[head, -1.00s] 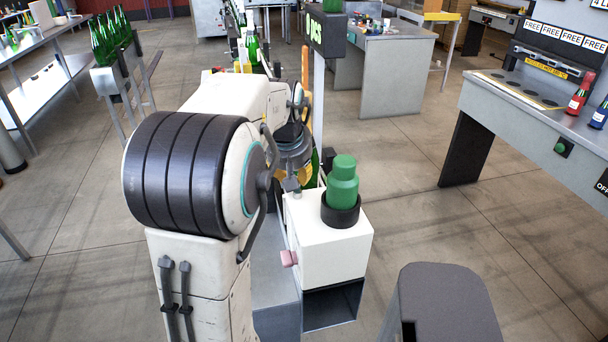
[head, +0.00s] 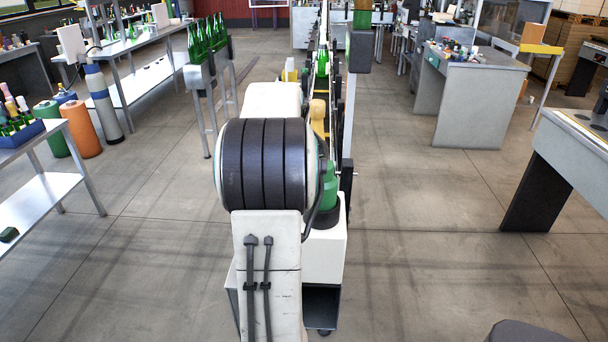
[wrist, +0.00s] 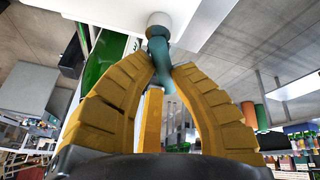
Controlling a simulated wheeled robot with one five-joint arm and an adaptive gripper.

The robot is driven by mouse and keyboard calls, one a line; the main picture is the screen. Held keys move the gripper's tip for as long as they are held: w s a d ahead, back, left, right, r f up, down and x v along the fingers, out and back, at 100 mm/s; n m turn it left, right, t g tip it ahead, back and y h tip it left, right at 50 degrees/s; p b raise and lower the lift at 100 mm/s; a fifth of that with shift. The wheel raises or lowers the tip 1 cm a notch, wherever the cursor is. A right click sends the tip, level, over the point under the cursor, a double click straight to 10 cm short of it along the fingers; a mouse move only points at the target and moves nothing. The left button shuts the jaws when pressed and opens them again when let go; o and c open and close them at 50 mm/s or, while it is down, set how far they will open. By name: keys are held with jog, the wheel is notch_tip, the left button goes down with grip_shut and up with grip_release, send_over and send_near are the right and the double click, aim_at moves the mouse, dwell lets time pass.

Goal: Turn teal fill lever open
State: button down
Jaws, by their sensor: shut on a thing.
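The teal fill lever (wrist: 157,52) hangs from a round white hub (wrist: 159,20) at the top of the wrist view. My gripper (wrist: 162,75) has its yellow ribbed fingers closed around the lower part of the lever, with a third finger behind. The fingertips hide part of the lever's lower end. In the head view my own arm covers the lever, and I cannot make out the gripper there.
A white box machine (head: 328,250) with a green bottle-shaped piece (head: 329,187) stands just beyond my arm. A bottle rack (head: 205,72) is at the left, and a grey bench (head: 470,100) is at the right.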

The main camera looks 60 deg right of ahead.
jog(key=shift+w+a+f, duration=0.1)
jog(key=shift+a+f, duration=0.05)
jog(key=shift+f, duration=0.05)
dwell(0.3)
jog(key=c, duration=1.3)
grip_release()
jog(key=shift+w, duration=0.2)
jog(key=shift+c, duration=0.2)
jog(key=o, duration=0.4)
jog(key=shift+s+r, duration=0.1)
jog(key=shift+c, duration=0.2)
jog(key=shift+r, duration=0.15)
jog(key=v, duration=1.1)
jog(key=shift+a+r, duration=0.15)
jog(key=shift+r, duration=0.15)
jog(key=shift+s, duration=0.15)
